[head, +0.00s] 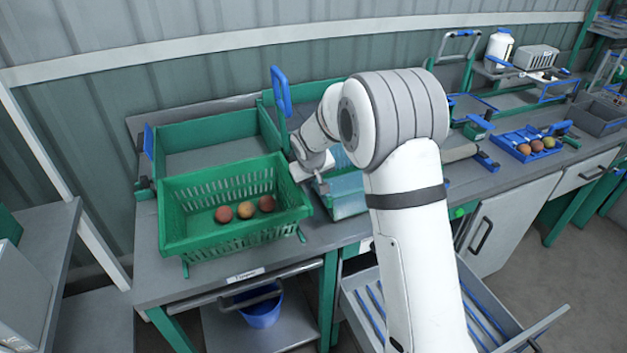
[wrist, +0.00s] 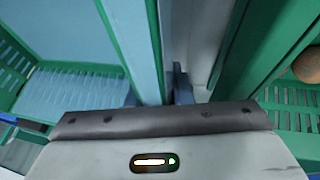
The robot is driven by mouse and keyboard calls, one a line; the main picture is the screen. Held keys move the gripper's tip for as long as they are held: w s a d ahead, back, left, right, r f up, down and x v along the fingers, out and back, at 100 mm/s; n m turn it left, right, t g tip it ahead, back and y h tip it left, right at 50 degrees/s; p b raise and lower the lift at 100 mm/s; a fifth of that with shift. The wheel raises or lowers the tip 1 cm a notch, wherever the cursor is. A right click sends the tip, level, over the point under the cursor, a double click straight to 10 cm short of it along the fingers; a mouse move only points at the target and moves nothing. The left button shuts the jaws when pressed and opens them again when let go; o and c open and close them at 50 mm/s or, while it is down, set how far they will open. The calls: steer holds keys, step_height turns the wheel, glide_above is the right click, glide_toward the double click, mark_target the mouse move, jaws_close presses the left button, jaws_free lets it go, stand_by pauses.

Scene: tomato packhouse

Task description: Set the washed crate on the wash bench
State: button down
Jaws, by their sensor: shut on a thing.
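A green-rimmed crate with a pale blue, slatted inside (head: 345,192) is at the middle of the head view, partly hidden behind my arm. My gripper (head: 318,180) is at its left side. In the wrist view, my gripper (wrist: 157,92) is shut on the near-vertical wall of this crate (wrist: 112,40), one finger on each side. The crate looks upright and empty. It is low over the grey bench (head: 300,255); I cannot tell whether its base touches. I cannot tell whether this bench is the wash bench.
A green slatted crate (head: 178,238) with several round fruits (head: 245,210) stands raised just left of my gripper. Behind it is a green-walled tray (head: 190,130). A blue tray of fruit (head: 515,153) lies far right. An open drawer (head: 520,335) juts out below.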

steer(key=c, duration=1.2)
jaws_free()
steer(key=c, duration=0.3)
steer(key=shift+c, duration=0.2)
steer(key=shift+r, duration=0.1)
steer(key=shift+r+p, duration=1.85)
steer(key=shift+r, duration=1.55)
